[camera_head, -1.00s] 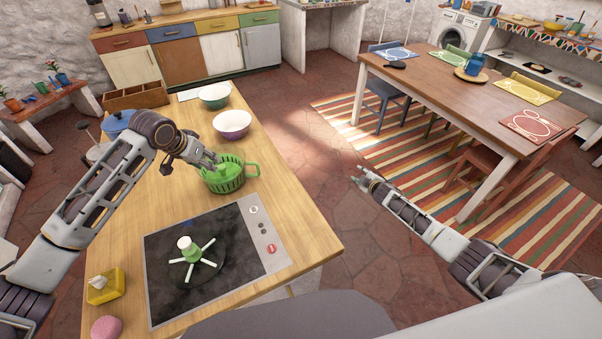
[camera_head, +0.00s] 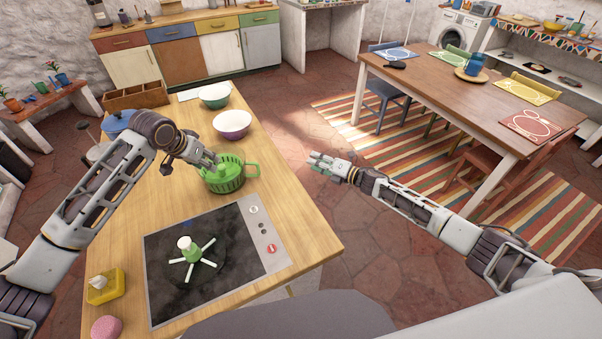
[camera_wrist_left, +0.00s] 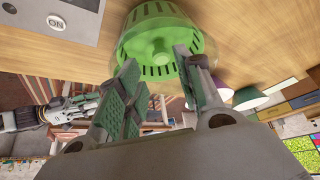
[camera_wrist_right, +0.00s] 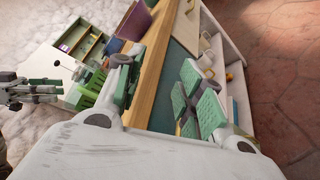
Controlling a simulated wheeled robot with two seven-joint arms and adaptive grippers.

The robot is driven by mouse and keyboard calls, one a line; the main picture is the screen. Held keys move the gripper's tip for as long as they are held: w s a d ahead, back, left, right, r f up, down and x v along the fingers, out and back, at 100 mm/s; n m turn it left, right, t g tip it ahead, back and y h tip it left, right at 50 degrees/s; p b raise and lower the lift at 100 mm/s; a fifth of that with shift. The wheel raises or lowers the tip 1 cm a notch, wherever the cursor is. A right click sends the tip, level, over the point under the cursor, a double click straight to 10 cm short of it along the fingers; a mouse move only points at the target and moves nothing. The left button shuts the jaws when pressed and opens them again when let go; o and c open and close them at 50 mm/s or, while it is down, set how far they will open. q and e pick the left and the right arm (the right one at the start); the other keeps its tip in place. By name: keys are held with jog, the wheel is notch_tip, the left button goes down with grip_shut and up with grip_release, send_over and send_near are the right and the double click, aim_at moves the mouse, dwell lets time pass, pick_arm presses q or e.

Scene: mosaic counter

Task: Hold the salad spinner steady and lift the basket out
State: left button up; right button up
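My left gripper (camera_head: 213,163) is at the basket's upper left edge. In the left wrist view the basket (camera_wrist_left: 165,25) lies just beyond its parted fingers (camera_wrist_left: 158,65); I cannot tell whether they touch. My right gripper (camera_head: 322,164) is open and empty, right of the counter's edge. In the right wrist view the basket (camera_wrist_right: 88,92) shows left of its fingers (camera_wrist_right: 160,88).
A green knob with white spokes on a dark disc (camera_head: 190,254) rests on the cooktop (camera_head: 160,300). A purple bowl (camera_head: 232,125) and a green bowl (camera_head: 214,97) stand behind the basket. A blue pot (camera_head: 118,122) is at the left. The counter right of the basket is clear.

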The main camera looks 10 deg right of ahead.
jog(key=s+a+r+n+g+y, duration=0.1)
jog(key=s+a+n, duration=0.1)
jog(key=n, duration=0.3)
jog(key=s+a+r+n+g+y, duration=0.1)
jog(key=s+a+n+g+y, duration=0.1)
jog(key=n, duration=0.3)
jog(key=s+a+r+n+g+y, duration=0.2)
jog(key=s+a+n, duration=0.1)
jog(key=n, duration=0.2)
jog(key=shift+s+a, duration=0.2)
jog(key=shift+a, duration=0.2)
jog(key=shift+s+a+r+n+y, duration=0.1)
jog(key=shift+s+r+n+y, duration=0.15)
jog(key=shift+n, duration=0.75)
jog(key=shift+s+n, duration=0.1)
jog(key=shift+n, duration=0.6)
jog(key=shift+a, duration=0.15)
send_over(263, 180)
